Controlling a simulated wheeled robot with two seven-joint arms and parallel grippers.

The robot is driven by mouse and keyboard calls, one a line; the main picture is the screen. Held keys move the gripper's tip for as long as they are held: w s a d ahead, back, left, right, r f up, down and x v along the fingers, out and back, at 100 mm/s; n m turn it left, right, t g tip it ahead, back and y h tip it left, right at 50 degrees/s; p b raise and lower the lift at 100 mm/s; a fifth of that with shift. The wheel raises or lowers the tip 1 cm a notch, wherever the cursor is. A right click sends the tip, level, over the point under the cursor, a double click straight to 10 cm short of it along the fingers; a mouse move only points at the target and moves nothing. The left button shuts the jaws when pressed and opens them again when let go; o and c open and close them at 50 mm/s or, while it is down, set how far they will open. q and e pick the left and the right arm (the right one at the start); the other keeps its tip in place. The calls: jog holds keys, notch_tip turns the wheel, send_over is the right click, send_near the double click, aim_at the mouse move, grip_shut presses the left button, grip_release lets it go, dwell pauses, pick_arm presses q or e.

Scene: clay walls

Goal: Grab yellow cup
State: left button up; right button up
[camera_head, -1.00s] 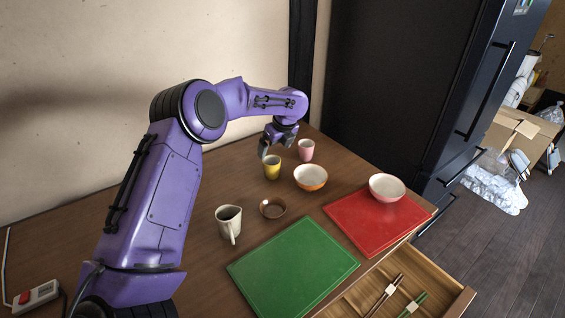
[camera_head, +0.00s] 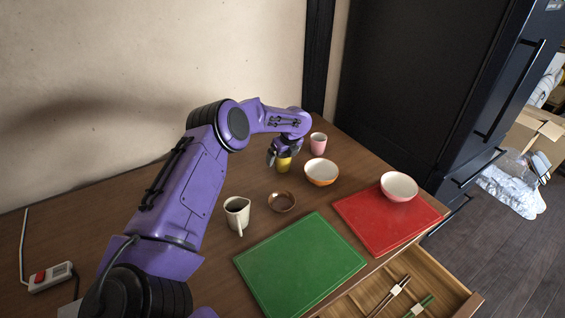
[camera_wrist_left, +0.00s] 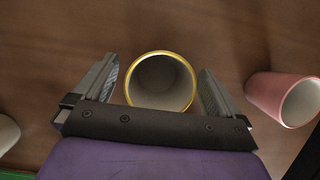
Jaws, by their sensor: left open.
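The yellow cup (camera_head: 284,164) stands on the wooden table, partly hidden behind my left gripper in the head view. In the left wrist view the yellow cup (camera_wrist_left: 160,82) shows its round rim and pale inside. My left gripper (camera_head: 279,157) is open at the cup. In the left wrist view the left gripper (camera_wrist_left: 160,85) has one finger on each side of the cup, with a small gap on both sides. My right gripper is not in view.
A pink cup (camera_head: 318,143) stands close behind; it also shows in the left wrist view (camera_wrist_left: 286,97). An orange bowl (camera_head: 321,172), brown dish (camera_head: 281,202) and white pitcher (camera_head: 237,212) stand nearby. Green (camera_head: 299,264) and red (camera_head: 386,218) boards lie in front, beside an open drawer (camera_head: 437,287).

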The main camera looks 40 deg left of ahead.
pick_arm(q)
jog(key=shift+r, duration=0.1)
jog(key=c, duration=1.2)
jog(key=shift+o, duration=0.2)
jog(key=shift+r, duration=0.1)
